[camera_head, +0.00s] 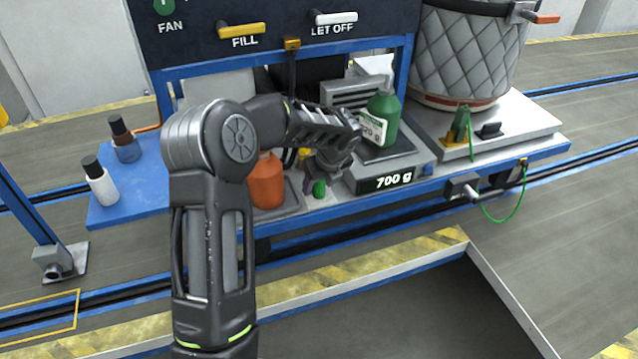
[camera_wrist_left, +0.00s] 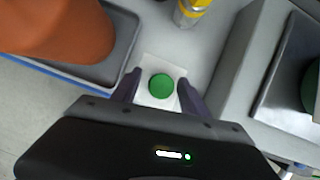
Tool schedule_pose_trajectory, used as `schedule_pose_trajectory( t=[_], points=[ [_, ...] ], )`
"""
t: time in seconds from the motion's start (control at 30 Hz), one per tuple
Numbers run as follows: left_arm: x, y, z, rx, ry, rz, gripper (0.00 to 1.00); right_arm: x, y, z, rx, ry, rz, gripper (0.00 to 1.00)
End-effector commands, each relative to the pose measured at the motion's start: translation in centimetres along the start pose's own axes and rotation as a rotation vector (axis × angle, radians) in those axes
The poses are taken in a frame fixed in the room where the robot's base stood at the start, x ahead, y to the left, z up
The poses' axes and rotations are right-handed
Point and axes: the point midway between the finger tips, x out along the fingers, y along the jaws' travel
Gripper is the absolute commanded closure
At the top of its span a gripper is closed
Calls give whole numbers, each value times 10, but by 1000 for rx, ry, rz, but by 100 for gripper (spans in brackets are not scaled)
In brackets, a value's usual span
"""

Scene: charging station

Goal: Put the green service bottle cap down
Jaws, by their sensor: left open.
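The green cap (camera_wrist_left: 161,87) rests on a white patch (camera_wrist_left: 148,66) of the station's shelf, between the two fingers of my left gripper (camera_wrist_left: 158,92). The fingers are apart, with a gap on each side of the cap. In the head view the cap (camera_head: 319,188) shows just below my left gripper (camera_head: 322,180), near the shelf's front edge. The green service bottle (camera_head: 384,118) stands uncapped-looking on the scale (camera_head: 415,160), which reads 700 g; my arm partly covers its label. My right gripper is in neither view.
An orange bottle (camera_head: 267,182) stands on a grey tray left of the cap, close to my gripper. A yellow-topped item (camera_wrist_left: 192,10) is behind the cap. A quilted vessel (camera_head: 470,50) stands at right. Two small bottles stand on the blue shelf (camera_head: 150,195) at left.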

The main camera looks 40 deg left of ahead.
Motion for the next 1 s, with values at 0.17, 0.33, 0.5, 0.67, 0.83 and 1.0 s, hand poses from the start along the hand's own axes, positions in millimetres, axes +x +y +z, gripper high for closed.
schedule_pose_trajectory(
  t=[0.17, 0.33, 0.5, 0.67, 0.83, 1.0],
  points=[
    [-4, 0, 2, 0, -1, -1, 48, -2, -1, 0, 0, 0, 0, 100],
    [-23, 0, 2, -1, -2, -2, 48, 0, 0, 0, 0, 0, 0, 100],
    [-56, -1, 2, -1, -3, -4, 48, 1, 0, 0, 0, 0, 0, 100],
    [-90, -1, 2, -1, -3, -3, 48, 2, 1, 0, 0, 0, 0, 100],
    [-114, 0, 2, 0, -2, -1, 48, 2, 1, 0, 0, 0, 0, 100],
    [-123, 0, 1, 0, 0, 0, 48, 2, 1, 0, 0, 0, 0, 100]
  ],
)
